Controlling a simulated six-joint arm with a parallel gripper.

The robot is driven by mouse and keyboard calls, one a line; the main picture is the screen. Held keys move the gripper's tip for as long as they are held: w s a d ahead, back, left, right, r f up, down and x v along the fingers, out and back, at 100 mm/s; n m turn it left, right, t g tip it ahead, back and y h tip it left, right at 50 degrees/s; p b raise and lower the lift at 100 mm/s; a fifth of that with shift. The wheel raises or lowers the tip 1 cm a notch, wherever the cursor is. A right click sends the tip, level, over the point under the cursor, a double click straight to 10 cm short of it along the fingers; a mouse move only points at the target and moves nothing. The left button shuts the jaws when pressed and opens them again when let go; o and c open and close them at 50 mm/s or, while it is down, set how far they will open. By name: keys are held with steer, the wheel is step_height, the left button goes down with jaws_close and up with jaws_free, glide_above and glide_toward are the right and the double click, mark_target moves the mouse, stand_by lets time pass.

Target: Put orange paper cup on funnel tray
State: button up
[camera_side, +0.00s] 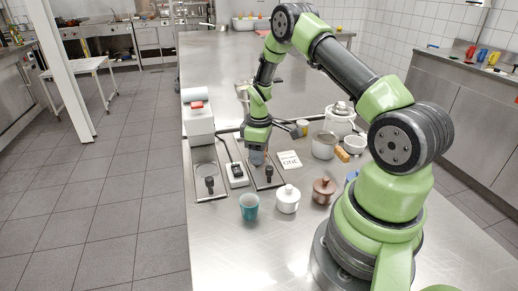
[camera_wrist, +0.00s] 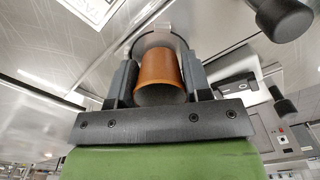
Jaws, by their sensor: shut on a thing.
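My gripper (camera_wrist: 160,72) is shut on the orange paper cup (camera_wrist: 158,78), which sits between its two dark fingers in the wrist view. A pale round rim (camera_wrist: 155,40) shows just behind the cup; I cannot tell whether they touch. In the side view my gripper (camera_side: 257,156) points down over a steel tray (camera_side: 277,183) with a black-handled tool. The cup is hard to make out there. A second steel tray (camera_side: 199,196) with a round piece and black handle lies to the left. I cannot tell for sure which is the funnel tray.
A small switch box (camera_side: 237,175) stands between the trays. A white machine (camera_side: 198,120) is behind left. The front counter is clear.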

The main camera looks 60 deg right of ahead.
steer(key=shift+f, duration=0.25)
stand_by(0.7)
steer(key=o, duration=0.9)
steer(key=shift+o, duration=0.5)
steer(key=shift+a, duration=0.1)
steer(key=shift+s+f, duration=0.1)
steer(key=shift+o, duration=0.7)
steer(key=shift+r, duration=3.6)
steer(key=shift+w+r, duration=0.1)
steer(key=shift+w, duration=0.1)
steer(key=shift+d, duration=0.2)
